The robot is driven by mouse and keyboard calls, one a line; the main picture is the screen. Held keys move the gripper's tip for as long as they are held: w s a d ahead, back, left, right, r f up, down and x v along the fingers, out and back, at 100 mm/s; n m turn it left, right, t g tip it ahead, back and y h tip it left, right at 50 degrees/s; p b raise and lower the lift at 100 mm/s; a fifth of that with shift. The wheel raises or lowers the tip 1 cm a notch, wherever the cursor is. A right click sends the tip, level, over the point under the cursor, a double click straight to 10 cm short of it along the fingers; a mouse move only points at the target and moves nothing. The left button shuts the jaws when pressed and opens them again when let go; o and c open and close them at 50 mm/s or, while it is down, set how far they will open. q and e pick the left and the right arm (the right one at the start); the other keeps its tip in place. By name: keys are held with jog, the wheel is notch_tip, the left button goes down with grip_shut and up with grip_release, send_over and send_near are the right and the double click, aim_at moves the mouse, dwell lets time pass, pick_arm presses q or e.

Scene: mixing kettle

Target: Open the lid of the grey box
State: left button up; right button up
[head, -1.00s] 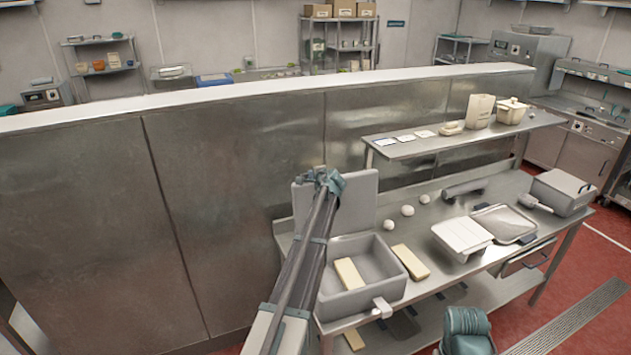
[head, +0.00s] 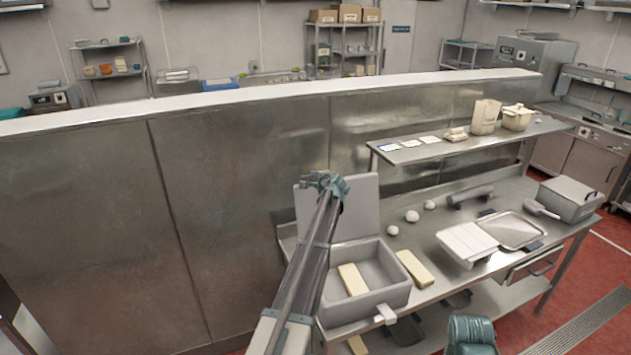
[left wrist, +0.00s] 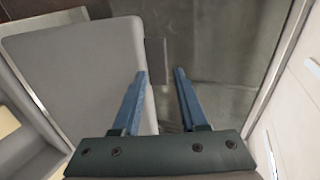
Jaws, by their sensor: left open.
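The grey box (head: 395,299) stands open at the near left end of the steel table, with a cream block (head: 352,280) inside. Its lid (head: 362,207) stands raised at the back of the box. My left gripper (head: 326,183) is open at the lid's upper left part, in front of it in the head view. In the left wrist view, the fingers (left wrist: 160,75) are apart with nothing between them. The lid (left wrist: 75,70) lies to their left, and the left finger overlaps its edge. I cannot tell whether they touch.
A steel partition (head: 240,200) stands behind.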

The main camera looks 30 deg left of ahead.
pick_arm(q)
jog(key=s+d+r+p, duration=0.2)
jog(key=s+d, duration=0.9)
jog(key=d, duration=0.1)
jog(key=shift+d, duration=0.15)
jog(key=shift+s, duration=0.1)
